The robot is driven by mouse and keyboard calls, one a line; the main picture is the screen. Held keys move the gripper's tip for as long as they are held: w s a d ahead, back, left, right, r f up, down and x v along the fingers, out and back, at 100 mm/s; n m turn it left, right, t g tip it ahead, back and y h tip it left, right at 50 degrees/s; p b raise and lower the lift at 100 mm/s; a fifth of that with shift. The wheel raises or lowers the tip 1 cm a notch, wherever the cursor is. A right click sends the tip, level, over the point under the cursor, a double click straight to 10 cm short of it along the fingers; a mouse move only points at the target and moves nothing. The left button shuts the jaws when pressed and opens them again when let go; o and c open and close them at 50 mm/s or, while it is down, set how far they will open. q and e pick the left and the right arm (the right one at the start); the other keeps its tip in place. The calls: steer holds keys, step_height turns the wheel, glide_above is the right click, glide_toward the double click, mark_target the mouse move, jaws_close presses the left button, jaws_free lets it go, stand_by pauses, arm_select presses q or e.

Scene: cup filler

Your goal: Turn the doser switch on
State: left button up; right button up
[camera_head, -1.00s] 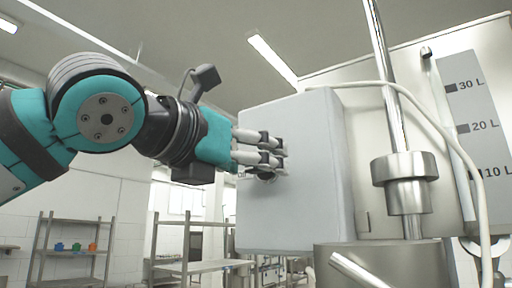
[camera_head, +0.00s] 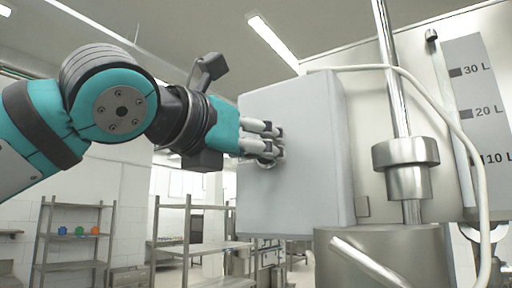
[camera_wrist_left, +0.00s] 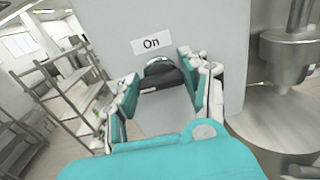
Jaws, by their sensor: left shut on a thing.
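The doser switch is a dark, rounded knob (camera_wrist_left: 162,76) on the face of a light grey box (camera_head: 300,190), just below an "On" label (camera_wrist_left: 151,43) in the left wrist view. My left gripper (camera_head: 272,142) reaches the box's left face from the left in the head view. In the left wrist view its fingers (camera_wrist_left: 161,82) are shut on the knob, one on each side. In the head view the fingers hide most of the knob. My right gripper is in neither view.
Right of the box stand a steel cylinder (camera_head: 390,250) with a vertical rod and collar (camera_head: 405,165), and a litre scale (camera_head: 478,110). A pale cable (camera_head: 455,125) runs from the box top. Metal shelves (camera_head: 75,240) stand behind at the left.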

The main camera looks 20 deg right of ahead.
arm_select(q)
steer(key=shift+m, duration=0.4)
steer(key=m, duration=1.7)
steer(key=shift+s+d+f+b, duration=0.15)
steer(key=shift+f+b, duration=0.05)
steer(key=shift+b, duration=0.1)
steer(key=o, duration=1.2)
steer(key=shift+c, duration=0.2)
steer(key=v, duration=1.2)
